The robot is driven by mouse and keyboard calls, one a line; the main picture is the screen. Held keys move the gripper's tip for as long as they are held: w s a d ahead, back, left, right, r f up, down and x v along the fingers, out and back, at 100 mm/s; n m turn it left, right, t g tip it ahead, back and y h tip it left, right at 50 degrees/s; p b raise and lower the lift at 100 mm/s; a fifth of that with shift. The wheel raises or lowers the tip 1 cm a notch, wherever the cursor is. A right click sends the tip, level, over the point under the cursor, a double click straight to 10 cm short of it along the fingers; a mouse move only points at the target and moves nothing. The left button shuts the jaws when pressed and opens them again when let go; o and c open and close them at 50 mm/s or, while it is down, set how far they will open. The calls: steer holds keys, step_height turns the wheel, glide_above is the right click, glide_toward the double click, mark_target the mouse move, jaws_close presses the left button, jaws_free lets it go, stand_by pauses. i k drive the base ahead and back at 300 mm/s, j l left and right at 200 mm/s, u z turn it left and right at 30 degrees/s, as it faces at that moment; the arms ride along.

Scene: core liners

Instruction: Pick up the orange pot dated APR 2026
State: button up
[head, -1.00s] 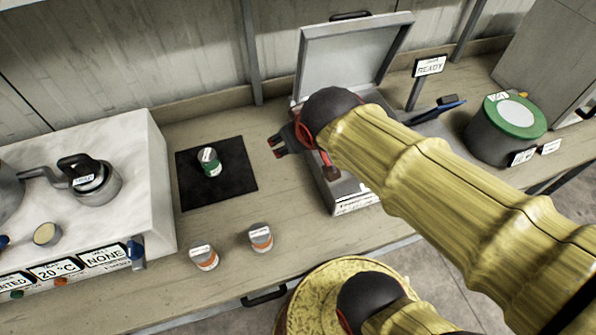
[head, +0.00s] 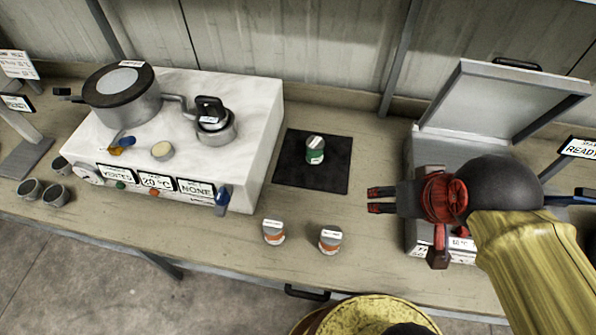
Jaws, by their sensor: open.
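Two small pots with orange bands stand upright side by side near the front edge of the bench in the head view: a left orange pot (head: 273,232) and a right orange pot (head: 330,240). Each has a white label on top, too small to read, so I cannot tell which is dated APR 2026. My gripper (head: 376,200) is open and empty, its fingers pointing left. It is above the bench, to the upper right of the right pot and apart from both.
A green-banded pot (head: 315,150) stands on a black mat (head: 290,171). A white console (head: 258,120) with a vessel is at left. An open-lidded grey box (head: 500,85) is behind my gripper. A sign (head: 580,148) reads READY. Bare bench surrounds the orange pots.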

mark_target(273, 225)
steer(key=k+j+u, duration=0.25)
steer(key=k+j, duration=0.8)
